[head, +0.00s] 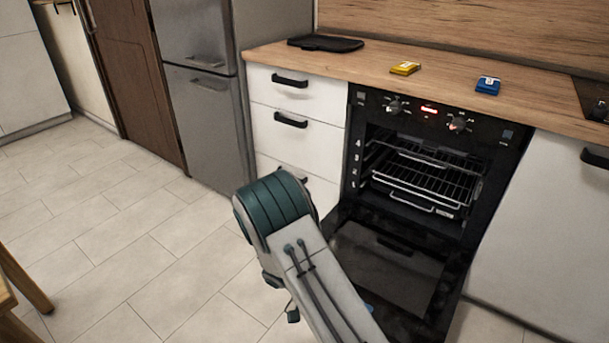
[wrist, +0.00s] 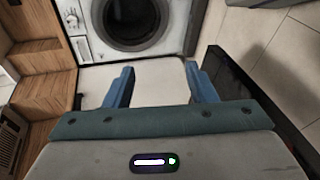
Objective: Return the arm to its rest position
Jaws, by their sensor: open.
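My arm (head: 312,270) reaches up from the bottom of the head view, in front of the open oven (head: 420,180). My gripper (wrist: 158,70) shows in the wrist view with its two blue fingers spread apart and nothing between them. In the head view the gripper is mostly hidden behind the arm. A pale, flat surface (wrist: 160,90) lies beyond the fingers in the wrist view.
The oven door (head: 385,268) hangs down, close beside my arm. A yellow packet (head: 405,68), a blue packet (head: 487,85) and a dark flat item (head: 325,43) lie on the counter (head: 450,72). The tiled floor (head: 110,225) at left is mostly clear. A washing machine (wrist: 138,22) shows in the wrist view.

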